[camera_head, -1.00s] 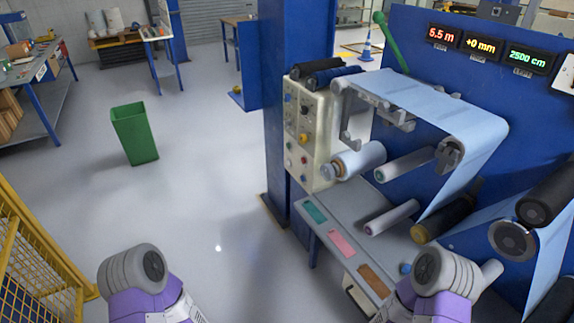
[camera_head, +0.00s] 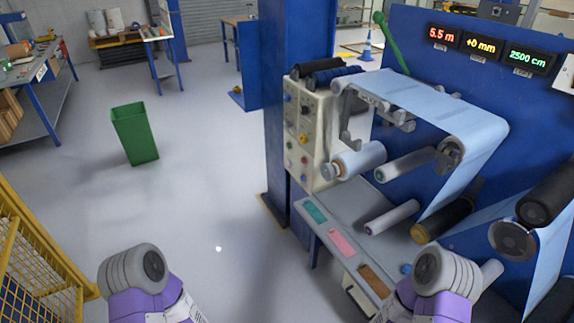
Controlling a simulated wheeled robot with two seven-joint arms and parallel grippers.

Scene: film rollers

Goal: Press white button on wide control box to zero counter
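The wide control box (camera_head: 318,148) is a cream panel mounted beside the blue column, left of the film rollers. Its front face carries several small knobs and buttons in blue, black, yellow and red. A pale spot low on that face may be the white button, but it is too small to tell. Three lit displays on the blue wall read 5.5 m (camera_head: 443,36), +0 mm (camera_head: 482,44) and 2500 cm (camera_head: 527,55). Purple and grey links of both my arms show at the bottom edge. Neither gripper's fingers are in view.
A grey shelf (camera_head: 352,232) with teal, pink and brown patches juts out below the box. Film rollers (camera_head: 392,216) stand to the right. A green bin (camera_head: 135,134) and a yellow mesh fence (camera_head: 35,265) are at left. The floor between is clear.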

